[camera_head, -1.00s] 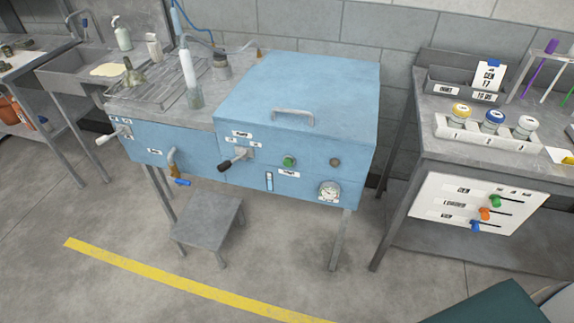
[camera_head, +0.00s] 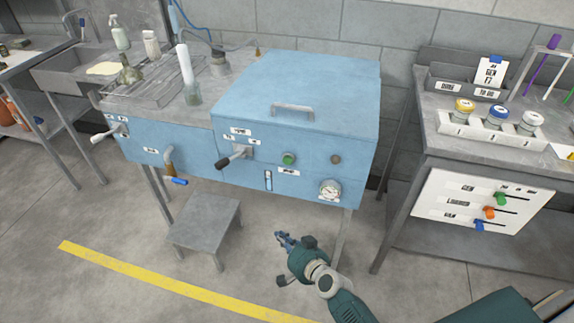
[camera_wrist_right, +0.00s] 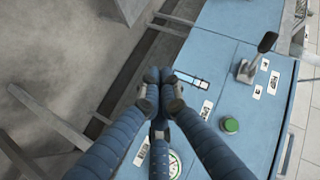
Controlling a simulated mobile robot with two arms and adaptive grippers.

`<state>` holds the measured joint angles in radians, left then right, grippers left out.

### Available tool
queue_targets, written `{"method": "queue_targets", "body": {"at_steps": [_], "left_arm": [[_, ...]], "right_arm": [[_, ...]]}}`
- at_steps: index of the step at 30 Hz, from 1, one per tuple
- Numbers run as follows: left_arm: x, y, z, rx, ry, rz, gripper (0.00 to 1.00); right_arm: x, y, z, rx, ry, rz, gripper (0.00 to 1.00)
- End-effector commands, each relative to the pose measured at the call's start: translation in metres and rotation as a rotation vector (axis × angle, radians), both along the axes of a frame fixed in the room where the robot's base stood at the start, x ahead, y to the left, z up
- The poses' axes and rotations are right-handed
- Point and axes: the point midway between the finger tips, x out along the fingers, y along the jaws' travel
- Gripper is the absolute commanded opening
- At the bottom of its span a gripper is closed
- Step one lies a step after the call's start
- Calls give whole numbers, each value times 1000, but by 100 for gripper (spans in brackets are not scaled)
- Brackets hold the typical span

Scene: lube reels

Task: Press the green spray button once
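The green button (camera_head: 289,158) sits on the front panel of the blue cabinet (camera_head: 228,173), right of the black-handled lever (camera_head: 233,158). It also shows in the right wrist view (camera_wrist_right: 230,124), to the right of and below my fingertips. My right gripper (camera_head: 286,239) is in front of the cabinet, below and apart from the button. In the right wrist view its blue fingers (camera_wrist_right: 158,78) come together at the tips with nothing between them. My left gripper is in neither view.
A round gauge (camera_head: 330,189) and a level tube (camera_head: 268,180) are on the panel below the button. A grey step stool (camera_head: 206,222) stands on the floor to the left. A table (camera_head: 432,107) with capped jars stands to the right. The panel around the button is unobstructed.

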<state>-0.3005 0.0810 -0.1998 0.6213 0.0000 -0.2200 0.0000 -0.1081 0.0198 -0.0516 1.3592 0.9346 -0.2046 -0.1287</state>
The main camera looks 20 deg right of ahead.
Motion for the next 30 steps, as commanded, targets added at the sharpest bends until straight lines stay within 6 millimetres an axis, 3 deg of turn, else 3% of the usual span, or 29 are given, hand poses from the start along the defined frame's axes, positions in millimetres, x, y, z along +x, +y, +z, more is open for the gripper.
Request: {"method": "queue_targets", "body": {"at_steps": [3, 6, 10, 15, 25, 30], "left_arm": [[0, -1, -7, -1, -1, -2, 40], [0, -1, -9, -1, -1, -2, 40], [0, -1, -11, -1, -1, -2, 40], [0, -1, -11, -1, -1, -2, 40], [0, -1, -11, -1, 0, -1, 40], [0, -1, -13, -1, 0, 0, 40]], "right_arm": [[34, -3, 62, 105, -118, -44, 0], [49, -5, 102, 174, -188, -66, 0], [60, -8, 135, 229, -244, -81, 0], [63, -9, 148, 249, -265, -86, 0], [64, -10, 147, 248, -264, -86, 0], [76, -18, 147, 248, -264, -86, 0]]}}
